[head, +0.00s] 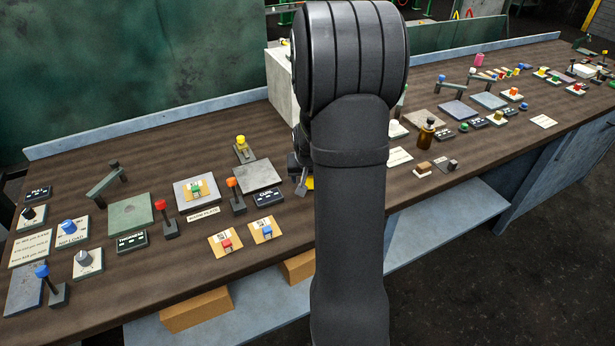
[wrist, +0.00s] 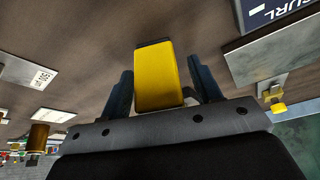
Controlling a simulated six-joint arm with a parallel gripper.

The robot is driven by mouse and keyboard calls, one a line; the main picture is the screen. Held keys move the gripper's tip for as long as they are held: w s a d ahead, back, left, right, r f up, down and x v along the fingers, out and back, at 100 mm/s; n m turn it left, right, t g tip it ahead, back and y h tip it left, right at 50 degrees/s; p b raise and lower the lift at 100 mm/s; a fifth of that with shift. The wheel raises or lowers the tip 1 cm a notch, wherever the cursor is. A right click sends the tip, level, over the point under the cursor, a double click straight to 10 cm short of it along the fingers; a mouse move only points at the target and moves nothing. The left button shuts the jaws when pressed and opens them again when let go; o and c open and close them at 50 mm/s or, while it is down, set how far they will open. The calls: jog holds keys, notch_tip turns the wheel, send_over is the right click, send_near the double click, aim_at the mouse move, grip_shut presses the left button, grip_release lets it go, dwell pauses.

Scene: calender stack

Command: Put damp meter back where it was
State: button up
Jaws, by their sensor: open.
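A yellow block-shaped device with a dark end, likely the damp meter (wrist: 158,80), lies between the fingers of my gripper (wrist: 163,82) in the wrist view. The fingers are open, one on each side of it, with narrow gaps. No label on it can be read. In the head view only a small yellow piece of the damp meter (head: 310,183) shows beside my arm. My gripper (head: 301,178) is mostly hidden there behind my arm, low over the brown bench (head: 330,205).
Left of my gripper stand a grey plate (head: 259,176), a CURL display (head: 268,197) and an orange-knobbed lever (head: 235,190). A yellow-knobbed fixture (head: 242,148) is behind the plate. A pale box (head: 282,88) stands behind my arm. A brown bottle (head: 426,135) is to the right.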

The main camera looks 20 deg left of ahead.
jog(key=v, duration=1.2)
jog(key=shift+w, duration=0.1)
jog(key=x, duration=1.2)
jog(key=shift+f, duration=0.1)
jog(key=shift+r, duration=0.2)
